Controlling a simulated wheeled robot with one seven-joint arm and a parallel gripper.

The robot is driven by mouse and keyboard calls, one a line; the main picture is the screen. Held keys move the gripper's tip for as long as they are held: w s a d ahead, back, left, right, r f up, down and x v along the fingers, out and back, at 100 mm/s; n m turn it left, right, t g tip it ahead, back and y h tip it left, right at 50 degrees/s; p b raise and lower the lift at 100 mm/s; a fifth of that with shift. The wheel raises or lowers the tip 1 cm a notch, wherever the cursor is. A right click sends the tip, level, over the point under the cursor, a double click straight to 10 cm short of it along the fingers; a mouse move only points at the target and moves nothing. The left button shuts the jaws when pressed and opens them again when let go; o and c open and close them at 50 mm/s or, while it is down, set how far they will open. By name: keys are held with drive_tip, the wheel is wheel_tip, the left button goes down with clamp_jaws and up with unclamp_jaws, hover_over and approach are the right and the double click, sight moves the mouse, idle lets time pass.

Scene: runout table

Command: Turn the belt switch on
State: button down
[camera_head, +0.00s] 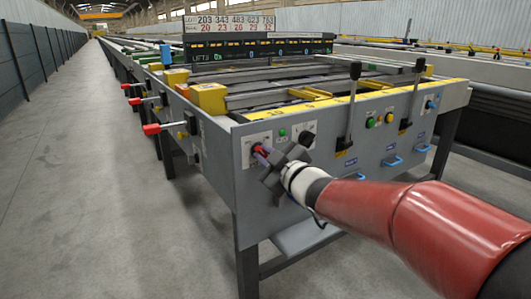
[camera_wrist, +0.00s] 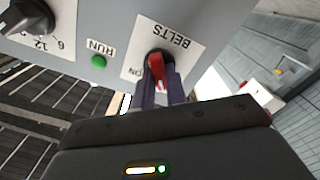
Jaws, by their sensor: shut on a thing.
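The belt switch (camera_wrist: 155,68) is a red handle on a dark round base. It sits on a white plate marked BELTS, with ON printed at one side, in the wrist view. My gripper (camera_wrist: 161,82) is at the switch, with its two purple fingers shut on the red handle. In the head view my gripper (camera_head: 264,156) reaches the left end of the grey front panel (camera_head: 228,160). The red handle shows only as a small patch there, and the fingers hide most of it. I cannot tell for certain which position the handle points to.
A green RUN button (camera_wrist: 99,61) and a black numbered knob (camera_wrist: 27,17) are beside the switch. Two upright black levers (camera_head: 352,105) and blue handles (camera_head: 393,161) are farther right on the panel. Red-tipped levers (camera_head: 152,129) stick out from the left side. The left aisle floor is clear.

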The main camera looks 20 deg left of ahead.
drive_tip(key=m+p, duration=0.3)
drive_tip(key=m, duration=0.1)
drive_tip(key=shift+w+d+r, duration=0.1)
drive_tip(key=shift+r, duration=0.05)
drive_tip(key=m+p, duration=0.2)
drive_tip(key=m, duration=0.2)
drive_tip(key=m+p, duration=0.3)
drive_tip(key=m, duration=0.1)
drive_tip(key=shift+m, duration=0.3)
drive_tip(key=shift+w+d+f+m+p, duration=0.1)
drive_tip(key=shift+m+p, duration=0.5)
drive_tip(key=shift+m, duration=0.35)
drive_tip(key=shift+f+m+p, duration=0.1)
drive_tip(key=shift+m+p, duration=0.45)
drive_tip(key=shift+m, duration=0.4)
drive_tip(key=c, duration=1.4)
unclamp_jaws()
drive_tip(key=shift+c, duration=0.2)
